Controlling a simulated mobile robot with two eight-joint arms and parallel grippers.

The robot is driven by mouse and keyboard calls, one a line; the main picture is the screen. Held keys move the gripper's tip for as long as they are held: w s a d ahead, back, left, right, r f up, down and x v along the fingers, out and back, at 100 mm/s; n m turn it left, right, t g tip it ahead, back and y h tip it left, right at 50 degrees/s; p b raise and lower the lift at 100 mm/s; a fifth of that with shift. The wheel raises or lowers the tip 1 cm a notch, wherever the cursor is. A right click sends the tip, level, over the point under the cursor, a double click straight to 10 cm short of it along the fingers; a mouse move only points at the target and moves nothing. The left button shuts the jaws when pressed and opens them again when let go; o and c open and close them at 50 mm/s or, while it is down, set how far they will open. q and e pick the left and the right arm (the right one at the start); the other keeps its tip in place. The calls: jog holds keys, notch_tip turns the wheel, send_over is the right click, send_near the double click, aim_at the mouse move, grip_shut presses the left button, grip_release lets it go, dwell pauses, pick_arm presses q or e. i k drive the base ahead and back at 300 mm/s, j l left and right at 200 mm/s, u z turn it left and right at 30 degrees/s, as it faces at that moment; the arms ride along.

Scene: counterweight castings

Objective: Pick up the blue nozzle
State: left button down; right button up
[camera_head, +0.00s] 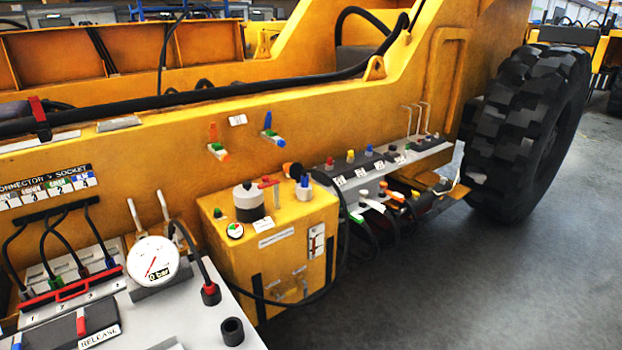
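Several small blue parts show, and I cannot tell for certain which is the blue nozzle. A blue-topped fitting (304,182) stands upright on the right side of the yellow box's top. A blue-tipped lever (268,121) sticks out of the yellow machine side above it. A small blue cap (369,148) sits in a row of coloured caps on the grey ledge. None of these is held by anything I see. Neither of my grippers is in view.
The yellow box (275,262) also carries a grey-and-black canister (248,201). A white gauge (153,261) and a black hose with a red-ringed end (210,293) are on the grey panel at left. A large tyre (530,132) stands right. The floor (470,285) is clear.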

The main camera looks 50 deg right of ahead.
aim_at(305, 185)
jog(key=i+l, duration=0.1)
jog(key=l, duration=0.35)
jog(key=i+l, duration=0.1)
jog(key=l, duration=0.35)
jog(key=i+l, duration=0.1)
jog(key=l, duration=0.75)
jog(key=i+l, duration=0.15)
jog(key=l, duration=0.3)
jog(key=i+l, duration=0.1)
jog(key=l, duration=0.35)
